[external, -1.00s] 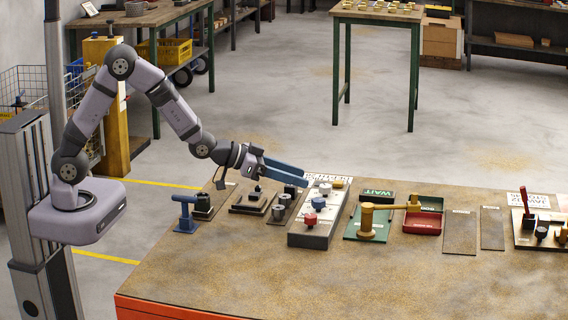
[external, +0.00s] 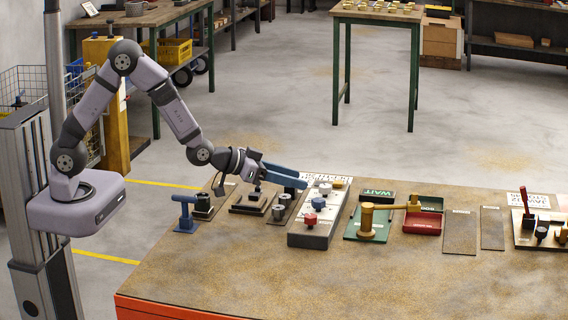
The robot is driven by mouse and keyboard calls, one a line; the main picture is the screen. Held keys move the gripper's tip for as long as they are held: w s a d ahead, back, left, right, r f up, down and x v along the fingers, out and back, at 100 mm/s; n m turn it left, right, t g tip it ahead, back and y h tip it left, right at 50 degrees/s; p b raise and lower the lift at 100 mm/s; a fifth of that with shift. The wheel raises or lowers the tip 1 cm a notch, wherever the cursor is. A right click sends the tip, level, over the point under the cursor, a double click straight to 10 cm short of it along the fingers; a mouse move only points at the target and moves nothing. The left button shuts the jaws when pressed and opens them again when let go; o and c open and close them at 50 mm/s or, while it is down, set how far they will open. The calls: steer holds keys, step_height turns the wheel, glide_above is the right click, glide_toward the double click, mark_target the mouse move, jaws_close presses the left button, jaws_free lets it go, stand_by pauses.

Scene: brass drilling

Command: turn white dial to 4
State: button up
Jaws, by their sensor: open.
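The white dial (external: 326,188) sits on a grey panel (external: 306,240), between a yellow knob (external: 338,183) behind it and a blue dial (external: 319,203) and a red dial (external: 310,219) in front. Its pointer and numbers are too small to read. My gripper (external: 303,182) has long blue fingers. It is open, just left of the white dial and a little above the panel; I cannot tell whether it touches anything. The gap between the fingers is hard to see from this side.
Small fixtures with dark blocks and grey cylinders (external: 280,207) stand left of the panel, under my gripper. A blue tap-like piece (external: 186,212) is farther left. A green plate with a brass lever (external: 368,220) and a red tray (external: 422,222) are right. The bench front is clear.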

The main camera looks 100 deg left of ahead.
mark_target(321, 186)
steer(key=shift+p+x, duration=0.95)
steer(key=shift+x, duration=2.75)
steer(key=shift+c, duration=0.6)
steer(key=c, duration=0.9)
